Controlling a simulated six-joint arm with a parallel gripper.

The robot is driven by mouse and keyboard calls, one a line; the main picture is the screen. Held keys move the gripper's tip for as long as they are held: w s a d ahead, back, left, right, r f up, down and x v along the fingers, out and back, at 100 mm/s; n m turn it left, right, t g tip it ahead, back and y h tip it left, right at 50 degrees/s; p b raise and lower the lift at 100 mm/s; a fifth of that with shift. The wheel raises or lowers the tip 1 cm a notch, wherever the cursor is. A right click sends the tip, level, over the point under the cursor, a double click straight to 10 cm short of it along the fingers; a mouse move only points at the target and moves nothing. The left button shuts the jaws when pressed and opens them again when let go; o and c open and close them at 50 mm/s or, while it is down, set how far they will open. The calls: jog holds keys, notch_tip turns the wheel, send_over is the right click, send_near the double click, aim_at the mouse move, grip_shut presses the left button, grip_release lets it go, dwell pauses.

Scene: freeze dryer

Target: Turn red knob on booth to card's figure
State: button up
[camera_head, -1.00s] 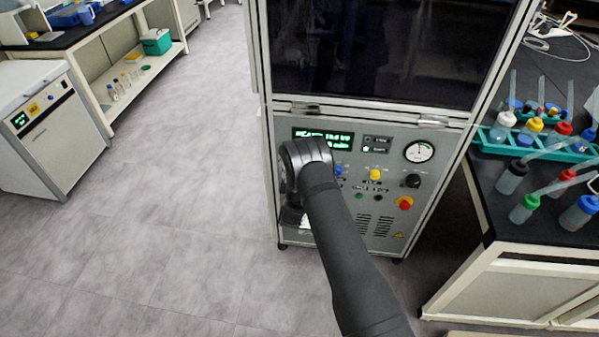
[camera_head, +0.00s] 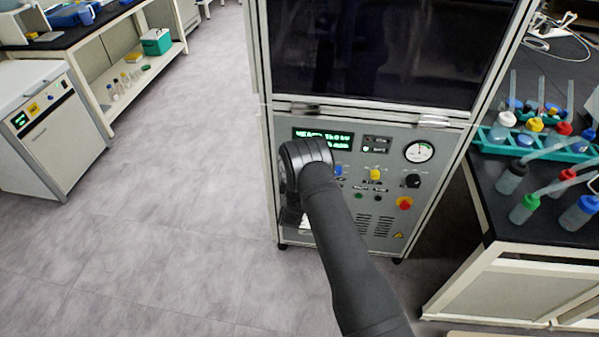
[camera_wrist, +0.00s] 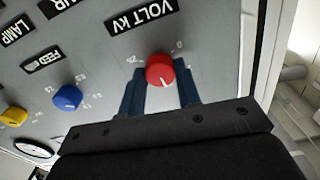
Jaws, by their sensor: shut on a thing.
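The knob's white mark points down in the wrist view, slightly right. Small scale figures lie around it; a 0 seems to show at its upper right. In the head view the booth (camera_head: 390,145) stands in the middle, and my arm hides the knob and fingers. A lit green display (camera_head: 323,138) shows text too blurred to read surely. No card is clearly readable.
A blue knob (camera_wrist: 67,98) and a yellow knob (camera_wrist: 14,116) sit left of the red one in the wrist view. A round gauge (camera_head: 419,151) and a red button (camera_head: 404,203) are on the panel's right. A bench with bottles (camera_head: 510,177) stands right.

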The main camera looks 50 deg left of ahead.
jog(key=n, duration=1)
jog(key=shift+n, duration=0.4)
dwell(0.4)
jog(key=o, duration=1)
jog(key=shift+c, duration=0.2)
jog(key=v, duration=1.7)
jog(key=shift+s, duration=0.2)
jog(key=shift+d+r, duration=0.1)
